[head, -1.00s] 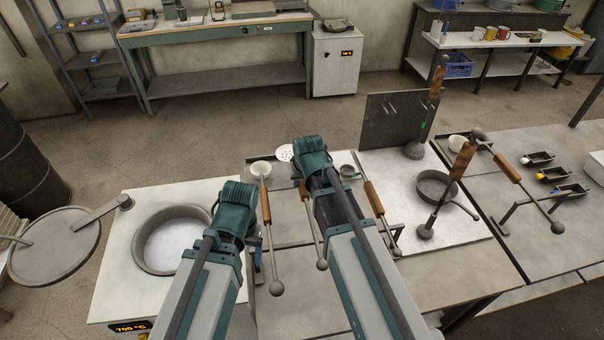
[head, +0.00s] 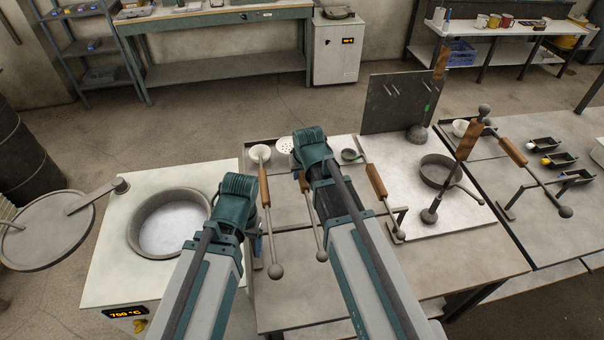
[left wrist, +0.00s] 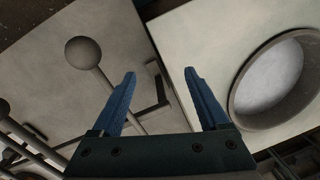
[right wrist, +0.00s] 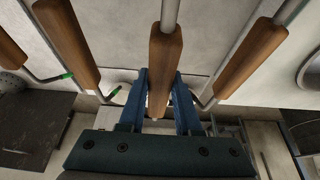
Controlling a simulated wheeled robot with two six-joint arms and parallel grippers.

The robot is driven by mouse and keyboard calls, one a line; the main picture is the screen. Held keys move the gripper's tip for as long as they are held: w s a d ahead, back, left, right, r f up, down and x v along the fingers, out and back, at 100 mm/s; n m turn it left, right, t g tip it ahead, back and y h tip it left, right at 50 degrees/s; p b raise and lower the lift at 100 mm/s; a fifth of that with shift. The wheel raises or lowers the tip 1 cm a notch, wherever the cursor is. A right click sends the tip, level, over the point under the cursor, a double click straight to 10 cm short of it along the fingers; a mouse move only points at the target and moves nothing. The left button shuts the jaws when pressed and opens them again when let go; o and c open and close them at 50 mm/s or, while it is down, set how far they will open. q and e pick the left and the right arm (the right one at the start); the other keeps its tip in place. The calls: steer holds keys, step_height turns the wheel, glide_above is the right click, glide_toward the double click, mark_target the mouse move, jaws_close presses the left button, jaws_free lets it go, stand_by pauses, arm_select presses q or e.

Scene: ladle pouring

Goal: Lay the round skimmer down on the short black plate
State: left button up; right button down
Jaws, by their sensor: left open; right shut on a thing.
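The round skimmer (head: 283,145) shows in the head view as a pale disc with holes, partly hidden by my right gripper (head: 308,168). That gripper is shut on the skimmer's wooden handle, which also shows between the fingers in the right wrist view (right wrist: 165,65). The handle's rod runs toward me to a ball end. I cannot tell whether the disc touches anything. A dark edge (head: 262,141) shows at the table's back left, beside the disc; I cannot tell for sure whether it is the short black plate. My left gripper (left wrist: 160,85) is open and empty between the pot and the tools.
A white bowl ladle (head: 259,152) lies close left of the skimmer, and a small dark cup (head: 350,155) sits to its right. An upright dark panel (head: 392,103) stands behind. A round pan (head: 439,172) is at right, and the furnace pot (head: 170,228) is at left.

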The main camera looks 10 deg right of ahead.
steer(key=shift+f+b, duration=1.55)
steer(key=shift+f, duration=0.55)
steer(key=c, duration=0.5)
jaws_free()
steer(key=shift+r, duration=0.2)
steer(key=p+v, duration=1.2)
steer(key=v, duration=0.1)
steer(key=shift+s+r, duration=0.15)
steer(key=shift+r, duration=0.1)
step_height(320, 180, up, 7)
steer(key=p, duration=0.7)
